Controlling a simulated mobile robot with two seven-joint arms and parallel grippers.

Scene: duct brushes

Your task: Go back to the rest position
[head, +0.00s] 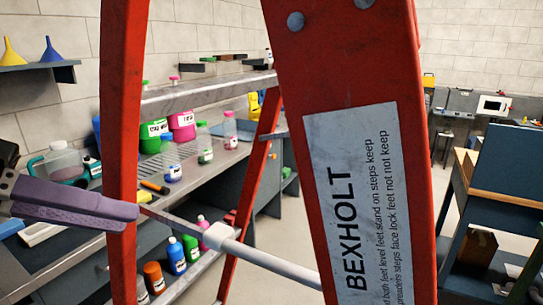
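My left gripper (125,210) comes in from the left edge, its purple-grey fingers pointing right and ending at the left red rail of a stepladder (350,150). I cannot tell whether the fingers are apart or closed, and nothing clearly shows between them. A white rod (262,257) with a thicker pale end slants down to the right behind the ladder's front rail. A thin grey bar runs from near the gripper tip to that end. I cannot tell whether the rod is part of the ladder. My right gripper is out of view.
The tall ladder stands close and blocks the middle. A dark blue-grey bench (508,162) stands at right. Open floor (300,222) shows between the ladder's legs.

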